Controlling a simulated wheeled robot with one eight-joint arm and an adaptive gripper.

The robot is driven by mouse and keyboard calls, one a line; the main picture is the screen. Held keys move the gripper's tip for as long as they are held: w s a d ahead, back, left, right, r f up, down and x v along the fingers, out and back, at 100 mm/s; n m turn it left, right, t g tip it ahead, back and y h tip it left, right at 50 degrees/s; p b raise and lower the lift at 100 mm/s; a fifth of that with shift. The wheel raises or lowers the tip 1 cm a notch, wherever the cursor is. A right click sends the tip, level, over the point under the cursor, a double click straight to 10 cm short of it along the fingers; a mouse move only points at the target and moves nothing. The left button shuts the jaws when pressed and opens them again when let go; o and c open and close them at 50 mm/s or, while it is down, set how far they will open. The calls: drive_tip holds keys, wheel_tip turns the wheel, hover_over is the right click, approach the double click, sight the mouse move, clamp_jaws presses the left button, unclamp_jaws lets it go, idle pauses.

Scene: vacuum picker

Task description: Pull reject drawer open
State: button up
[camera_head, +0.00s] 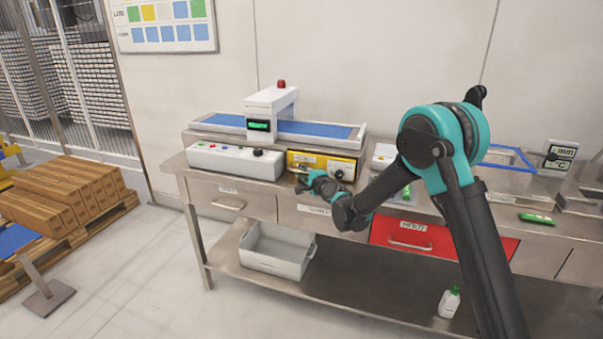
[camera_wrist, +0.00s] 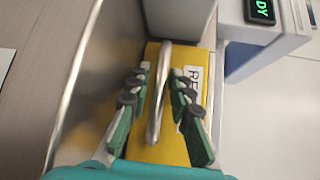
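The yellow reject drawer (camera_head: 345,164) is set in the front of the machine on the bench, below its blue belt. In the wrist view the drawer front (camera_wrist: 140,146) fills the middle, with a partly hidden label starting "RE" (camera_wrist: 193,76). Its metal bar handle (camera_wrist: 158,100) runs lengthwise between my fingers. My gripper (camera_wrist: 160,74) is open, with one finger on each side of the handle and a gap on both sides. In the head view my gripper (camera_head: 300,178) is at the drawer's left part and hides the handle.
A white control box (camera_head: 225,162) with buttons sits just left of the drawer. Below the bench top are a grey drawer (camera_head: 230,204) and a red drawer (camera_head: 415,238). A grey bin (camera_head: 275,262) stands on the lower shelf. The floor in front is clear.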

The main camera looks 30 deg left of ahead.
clamp_jaws()
drive_tip(key=shift+s, duration=0.1)
idle(0.4)
